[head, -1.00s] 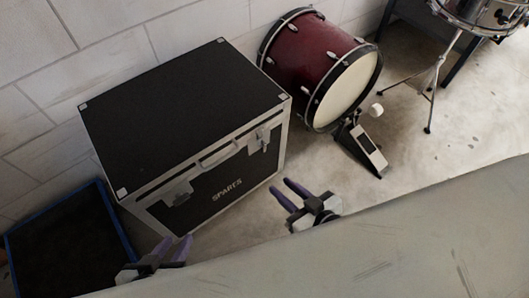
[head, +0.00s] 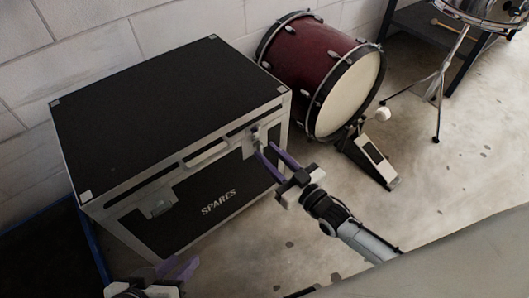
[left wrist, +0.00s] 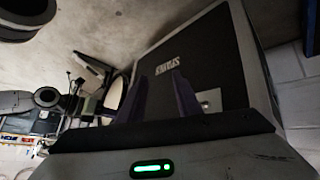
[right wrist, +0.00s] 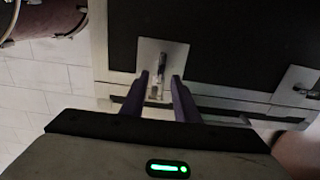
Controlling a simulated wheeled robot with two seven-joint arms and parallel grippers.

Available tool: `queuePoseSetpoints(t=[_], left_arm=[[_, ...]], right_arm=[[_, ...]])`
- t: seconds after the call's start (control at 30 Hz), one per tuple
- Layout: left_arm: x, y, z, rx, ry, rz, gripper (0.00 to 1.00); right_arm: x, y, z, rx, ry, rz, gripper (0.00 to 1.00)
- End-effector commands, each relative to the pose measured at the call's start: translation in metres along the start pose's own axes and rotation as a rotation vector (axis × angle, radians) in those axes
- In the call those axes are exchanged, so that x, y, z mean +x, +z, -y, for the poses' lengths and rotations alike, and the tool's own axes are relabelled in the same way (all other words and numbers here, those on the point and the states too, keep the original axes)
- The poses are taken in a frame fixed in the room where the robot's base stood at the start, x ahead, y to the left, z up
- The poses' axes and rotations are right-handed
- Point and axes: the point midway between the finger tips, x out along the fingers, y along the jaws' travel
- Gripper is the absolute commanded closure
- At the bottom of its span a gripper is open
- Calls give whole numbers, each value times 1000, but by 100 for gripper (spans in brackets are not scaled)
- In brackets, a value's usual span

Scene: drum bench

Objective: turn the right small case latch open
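The black case marked SPARES (head: 170,85) has silver edges and stands closed on the floor. Its right small latch (head: 255,136) is on the front face near the right corner, and also shows in the right wrist view (right wrist: 157,88). My right gripper (head: 267,150) is open at this latch; in the right wrist view the latch lever shows between the purple fingertips (right wrist: 160,82), contact unclear. The left latch (head: 158,206) is also visible in the left wrist view (left wrist: 209,98). My left gripper (head: 178,268) is open and empty, apart from the case front.
A dark red bass drum (head: 310,68) with a pedal (head: 372,158) stands right of the case. A blue-edged dark panel (head: 45,265) lies at the left. A grey surface (head: 450,255) crosses the lower right.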

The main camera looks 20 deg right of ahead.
Motion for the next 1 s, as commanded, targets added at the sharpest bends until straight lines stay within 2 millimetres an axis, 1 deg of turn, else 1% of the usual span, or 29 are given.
queuePoseSetpoints(t=[0.03, 0.2, 0.5, 0.53, 0.6, 0.7, 1.0], left_arm=[[2, 0, -1, 0, 6, -7, 69], [1, -4, -4, -5, 18, -21, 69], [0, -5, -5, -6, 20, -24, 69], [0, -5, -5, -6, 20, -24, 69], [0, -5, -5, -6, 20, -24, 69], [0, -5, -5, -6, 19, -24, 69], [0, -6, -5, -5, 19, -24, 69]], right_arm=[[8, 2, 0, 0, 0, -3, 72], [22, 1, 0, 0, 1, -1, 72], [25, 0, 0, 0, 0, 1, 72], [25, 0, 0, 0, 0, 1, 74], [25, 0, 0, 0, 0, 1, 85], [25, 0, 0, 0, 0, 1, 100], [25, 0, 0, 25, 0, 1, 100]])
